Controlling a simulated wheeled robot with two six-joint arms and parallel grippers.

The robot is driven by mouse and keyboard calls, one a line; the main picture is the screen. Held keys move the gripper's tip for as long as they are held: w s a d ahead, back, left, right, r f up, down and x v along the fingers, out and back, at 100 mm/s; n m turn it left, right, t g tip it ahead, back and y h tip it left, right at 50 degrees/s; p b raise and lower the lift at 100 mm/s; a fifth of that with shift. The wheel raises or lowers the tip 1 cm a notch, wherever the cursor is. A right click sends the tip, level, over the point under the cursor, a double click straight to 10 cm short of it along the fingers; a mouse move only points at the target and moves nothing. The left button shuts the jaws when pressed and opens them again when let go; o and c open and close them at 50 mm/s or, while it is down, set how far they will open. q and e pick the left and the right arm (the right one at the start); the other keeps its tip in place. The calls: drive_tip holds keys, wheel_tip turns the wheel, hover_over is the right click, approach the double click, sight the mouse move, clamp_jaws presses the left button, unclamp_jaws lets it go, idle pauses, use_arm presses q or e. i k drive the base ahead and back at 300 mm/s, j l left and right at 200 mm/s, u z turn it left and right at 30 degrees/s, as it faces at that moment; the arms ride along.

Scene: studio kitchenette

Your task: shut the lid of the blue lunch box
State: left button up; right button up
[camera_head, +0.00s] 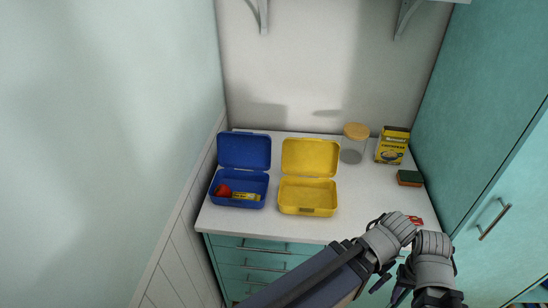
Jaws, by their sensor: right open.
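The blue lunch box (240,203) stands on the left part of the counter. Its blue lid (244,151) is open and tilted up at the back, towards the wall. A red item (223,190) and a yellow item (245,197) lie inside the box. My right gripper (428,296) is at the bottom edge of the view, right of centre, in front of the counter and well away from the blue box. It is open; its fingertips are partly hidden or cut off.
A yellow lunch box (308,211), also open, stands just right of the blue one. Behind are a clear jar (352,152) with a wooden lid and a yellow carton (392,146). A sponge (410,178) lies near the tall teal cabinet (490,130).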

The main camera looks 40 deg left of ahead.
sight(235, 150)
drive_tip(key=u, duration=1.15)
